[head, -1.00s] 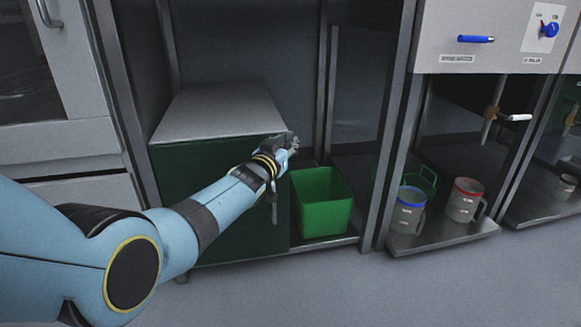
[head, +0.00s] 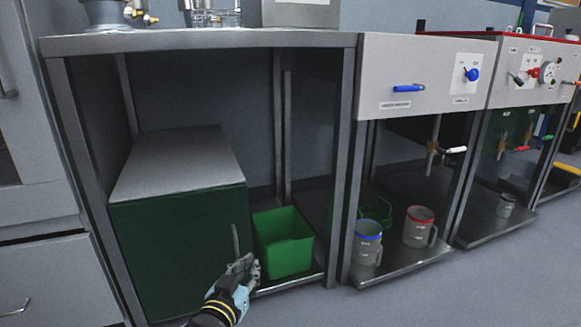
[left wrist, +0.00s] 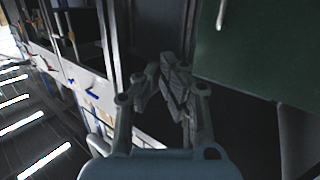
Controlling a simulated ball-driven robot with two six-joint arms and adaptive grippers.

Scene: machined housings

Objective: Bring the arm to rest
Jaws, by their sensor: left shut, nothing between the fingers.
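My left gripper (head: 243,270) is low in the head view, in front of the green bin and the right edge of the dark green cabinet. Its fingers are shut with nothing between them. In the left wrist view my left gripper (left wrist: 172,80) shows its fingers together, with the dark green cabinet door (left wrist: 250,45) behind it at the upper right. Only the forearm end and hand of my left arm show in the head view. My right gripper is not in view.
The dark green cabinet (head: 180,250) and a green bin (head: 284,243) stand under a metal bench (head: 200,41). Right of them, a blue-rimmed jug (head: 367,245) and a red-rimmed jug (head: 418,228) stand on a low shelf. Open grey floor lies in front.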

